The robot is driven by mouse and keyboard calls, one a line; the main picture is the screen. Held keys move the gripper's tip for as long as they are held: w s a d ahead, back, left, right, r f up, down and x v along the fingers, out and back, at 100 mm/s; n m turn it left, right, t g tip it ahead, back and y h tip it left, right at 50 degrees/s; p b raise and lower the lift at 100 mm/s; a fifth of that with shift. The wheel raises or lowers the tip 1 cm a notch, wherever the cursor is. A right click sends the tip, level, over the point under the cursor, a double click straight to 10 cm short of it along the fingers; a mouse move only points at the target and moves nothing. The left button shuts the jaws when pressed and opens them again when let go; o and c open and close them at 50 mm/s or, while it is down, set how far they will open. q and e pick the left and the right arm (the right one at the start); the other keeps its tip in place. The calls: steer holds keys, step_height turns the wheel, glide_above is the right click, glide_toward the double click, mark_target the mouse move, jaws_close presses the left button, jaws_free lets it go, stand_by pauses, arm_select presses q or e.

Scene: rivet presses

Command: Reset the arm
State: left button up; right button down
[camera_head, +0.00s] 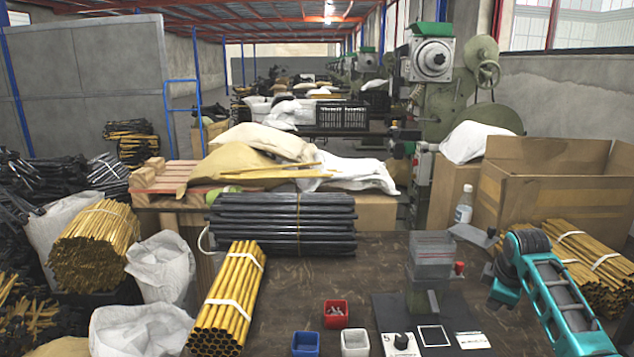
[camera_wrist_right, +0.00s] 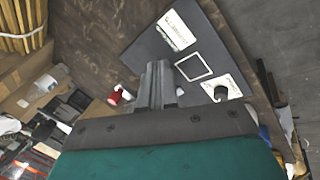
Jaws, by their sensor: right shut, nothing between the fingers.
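My right arm is teal and comes in from the lower right in the head view. In the right wrist view the shut fingers (camera_wrist_right: 157,85) stand over the dark base plate (camera_wrist_right: 165,60). That plate bears a white square outline (camera_wrist_right: 194,67), labels and a black knob (camera_wrist_right: 221,93). My left gripper is out of view.
The brown table (camera_head: 285,310) holds a red bin (camera_head: 335,313), a blue bin (camera_head: 305,344) and a white bin (camera_head: 355,343). Yellow tubes (camera_head: 228,300) lie at left, black tubes (camera_head: 282,224) behind. A bottle (camera_head: 463,208) and cardboard box (camera_head: 550,195) stand at back right.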

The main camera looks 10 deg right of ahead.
steer(key=s+a+f+m, duration=0.1)
steer(key=s+a+f, duration=0.4)
steer(key=s+a, duration=0.35)
steer(key=s+a+f+m, duration=0.1)
steer(key=s+a+f, duration=0.5)
steer(key=a, duration=0.4)
steer(key=s+a+r+m+y, duration=0.1)
steer(key=s+a+r+m, duration=0.15)
steer(key=s+a, duration=0.4)
steer(key=s+a+r+m+y, duration=0.1)
steer(key=s+a+r+m, duration=0.15)
steer(key=s, duration=0.75)
steer(key=w+a+f+t+y, duration=0.2)
steer(key=w+a+f+t, duration=0.1)
steer(key=w+f+t, duration=0.3)
steer(key=shift+w+a+f+t, duration=0.25)
steer(key=shift+w+f+t, duration=0.25)
steer(key=shift+f, duration=0.8)
